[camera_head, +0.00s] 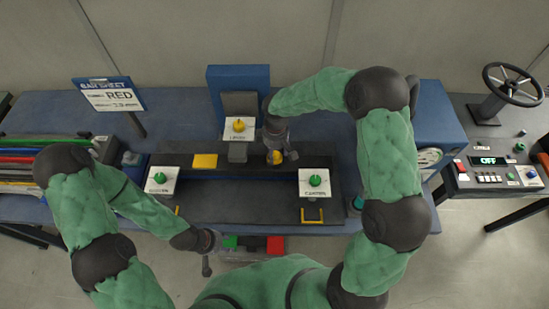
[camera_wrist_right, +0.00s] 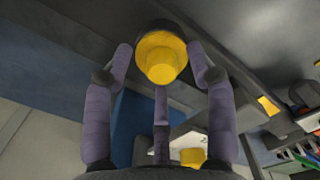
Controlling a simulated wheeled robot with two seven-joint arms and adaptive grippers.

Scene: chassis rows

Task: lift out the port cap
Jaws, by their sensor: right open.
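A yellow round cap (camera_head: 275,157), seemingly the port cap, sits at the dark bench fixture right of centre. In the right wrist view the yellow cap (camera_wrist_right: 160,62) has a dark ring around its far end. My right gripper (camera_head: 283,152) is at the cap, and its three purple-grey fingers (camera_wrist_right: 162,85) stand open around it. Whether any finger touches it I cannot tell. My left gripper (camera_head: 207,266) hangs low in front of the bench, away from the cap; its fingers are too small to judge.
White plates with a yellow button (camera_head: 239,125) and green buttons (camera_head: 159,178) (camera_head: 315,180) stand around the dark fixture (camera_head: 245,188). A yellow block (camera_head: 205,161) lies left of the cap. A control panel with a handwheel (camera_head: 513,84) is right.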

